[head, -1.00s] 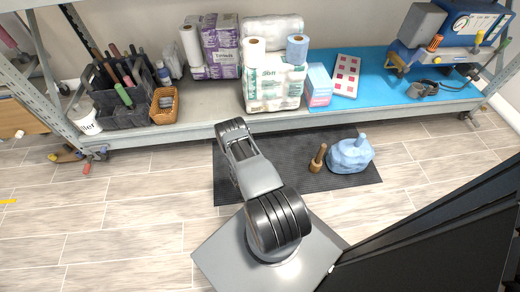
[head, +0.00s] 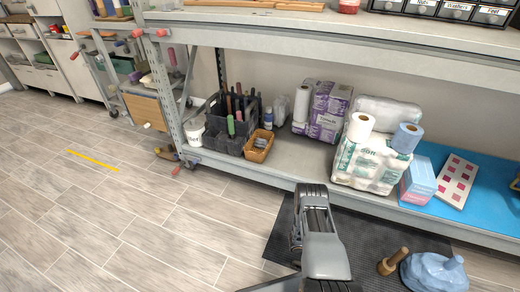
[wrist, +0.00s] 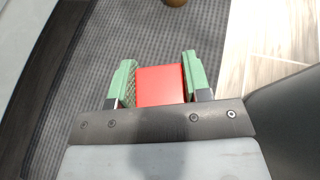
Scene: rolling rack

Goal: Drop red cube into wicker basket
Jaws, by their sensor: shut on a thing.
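The red cube (wrist: 161,86) is between the two green fingers of my gripper (wrist: 160,80) in the wrist view, and the gripper is shut on it. Dark ribbed mat shows behind the cube. In the head view my arm hides the cube and the fingers. The wicker basket (head: 259,146) is a small brown basket on the rack's lower shelf, near its left end, with small grey items in it. It stands left of my arm in the head view and does not show in the wrist view.
A dark tool caddy (head: 229,146) stands left of the basket. Paper towel packs (head: 368,168) stand to its right. The upper shelf (head: 300,32) overhangs the lower one. A wooden mallet (head: 392,262) and a blue lump (head: 434,273) rest on the dark mat. Open floor lies left.

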